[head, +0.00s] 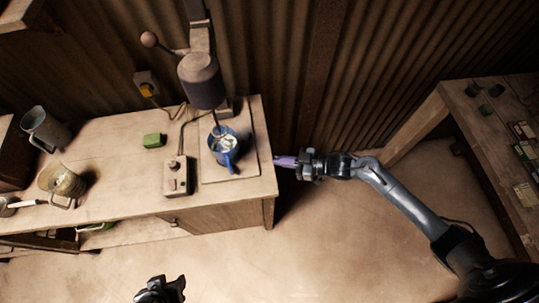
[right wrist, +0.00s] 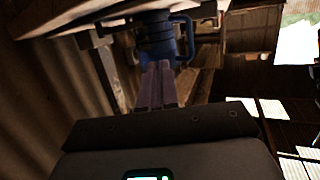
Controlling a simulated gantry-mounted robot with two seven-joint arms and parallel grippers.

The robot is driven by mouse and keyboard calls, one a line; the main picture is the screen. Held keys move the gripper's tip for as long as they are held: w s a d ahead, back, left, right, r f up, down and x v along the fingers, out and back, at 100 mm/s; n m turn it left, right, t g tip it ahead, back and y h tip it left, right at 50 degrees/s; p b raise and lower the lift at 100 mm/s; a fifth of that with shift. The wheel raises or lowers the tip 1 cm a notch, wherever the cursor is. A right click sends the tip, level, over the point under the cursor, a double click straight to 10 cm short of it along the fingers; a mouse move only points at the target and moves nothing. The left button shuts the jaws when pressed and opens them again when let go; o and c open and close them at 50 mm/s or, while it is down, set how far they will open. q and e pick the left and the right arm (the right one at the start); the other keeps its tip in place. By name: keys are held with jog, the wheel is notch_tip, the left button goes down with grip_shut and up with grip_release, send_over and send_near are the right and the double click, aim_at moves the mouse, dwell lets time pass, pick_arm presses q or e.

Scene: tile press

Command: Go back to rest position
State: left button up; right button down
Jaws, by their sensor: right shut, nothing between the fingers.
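My right gripper (head: 283,161) has purple fingers and is at the right edge of the workbench, shut and empty. Its fingers also show side by side in the right wrist view (right wrist: 157,75). A blue mug (head: 226,158) with pale contents stands on the board under the press, left of the gripper and apart from it. The blue mug also shows beyond the fingertips in the right wrist view (right wrist: 158,35). My left gripper (head: 162,290) is at the bottom edge of the head view, partly cut off; its fingers cannot be made out.
The press (head: 203,80) stands at the back of the workbench (head: 110,135). A control box (head: 178,177), a green block (head: 153,140) and metal jugs (head: 62,182) are on it. Another table (head: 470,105) is at the far right. The floor between is clear.

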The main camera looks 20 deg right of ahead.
jog(key=s+a+m+t+h, duration=0.2)
jog(key=s+a+m+h, duration=0.15)
jog(key=s+a, duration=0.55)
jog(key=s+d+r+m+g+h+p, duration=0.1)
jog(key=s+d+r+m+g+h, duration=0.4)
jog(key=s+d+g+h, duration=0.5)
notch_tip(320, 180, up, 20)
jog(key=s+t+y+p, duration=0.1)
jog(key=t+p, duration=0.1)
jog(key=p, duration=1.8)
jog(key=shift+s+d+r+p, duration=0.15)
jog(key=shift+s+d+p, duration=0.05)
jog(key=shift+d+p, duration=0.2)
jog(key=shift+y, duration=0.25)
